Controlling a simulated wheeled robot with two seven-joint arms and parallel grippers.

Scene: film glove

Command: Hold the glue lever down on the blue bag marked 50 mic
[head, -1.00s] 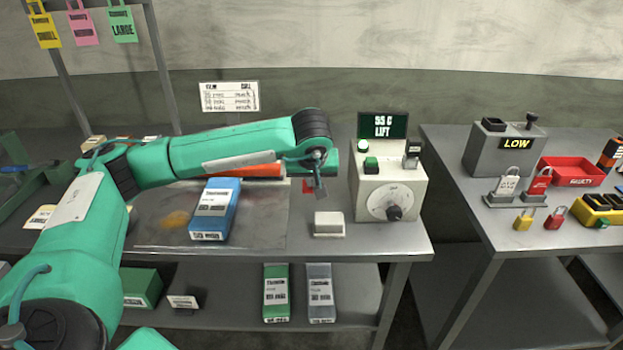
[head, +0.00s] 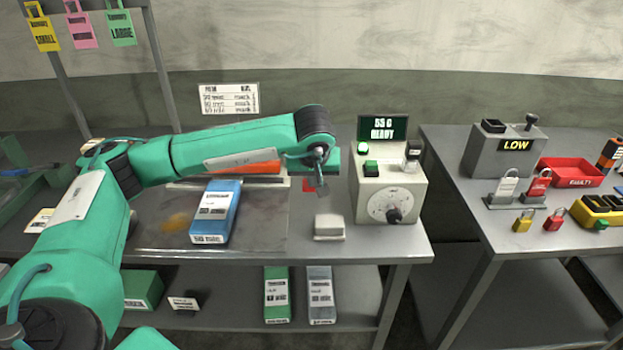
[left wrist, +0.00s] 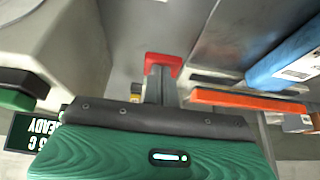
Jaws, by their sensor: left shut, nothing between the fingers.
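The blue bag (head: 215,212) lies on the grey mat at the left of the bench, its front end lettered 50 mic. It also shows in the left wrist view (left wrist: 285,55). An orange bar (head: 245,168) runs behind it, partly hidden by my left arm. A red pad (left wrist: 163,62), probably the lever's end, shows just beyond the fingertips of my left gripper (head: 320,187). That gripper is shut, empty and points down. Whether it touches the pad, I cannot tell. The control box (head: 388,192) reads 55 C READY on its display (head: 383,129). My right gripper is not in view.
A white block (head: 328,226) stands near the bench's front edge, right of the mat (head: 155,238). Green and grey packages (head: 277,295) lie on the shelf below. A second table on the right holds a red tray (head: 572,172) and padlocks. A gap separates the tables.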

